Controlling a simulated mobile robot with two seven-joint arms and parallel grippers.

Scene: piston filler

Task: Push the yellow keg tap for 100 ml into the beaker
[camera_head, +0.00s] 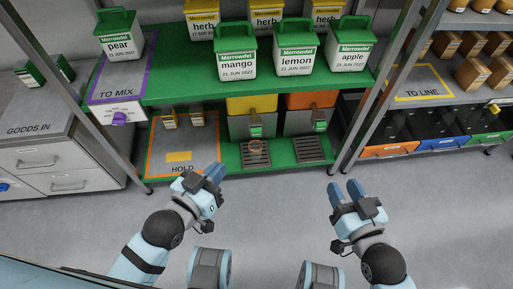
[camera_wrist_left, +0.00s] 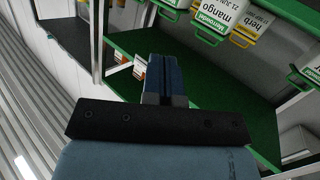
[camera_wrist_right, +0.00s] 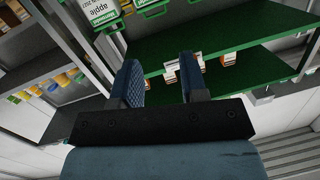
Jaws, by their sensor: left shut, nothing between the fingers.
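The yellow keg (camera_head: 251,104) stands on the lower part of the green shelf, above a grey front block with a small green-marked tap (camera_head: 256,131). A small clear round vessel with a reddish rim, apparently the beaker (camera_head: 256,147), sits on the dark drip tray below that tap; its contents cannot be read. My left gripper (camera_head: 215,172) is shut and empty, in front and to the left of the tray, apart from the tap. It also shows shut in the left wrist view (camera_wrist_left: 160,75). My right gripper (camera_head: 347,188) is open and empty, right of the drip trays; its spread fingers show in the right wrist view (camera_wrist_right: 160,80).
An orange keg (camera_head: 311,100) with its own tap and drip tray (camera_head: 310,150) stands to the right. Labelled tubs, such as mango (camera_head: 237,66), line the shelf above. A grey shelf post (camera_head: 372,95) rises at right. The floor before the shelf is clear.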

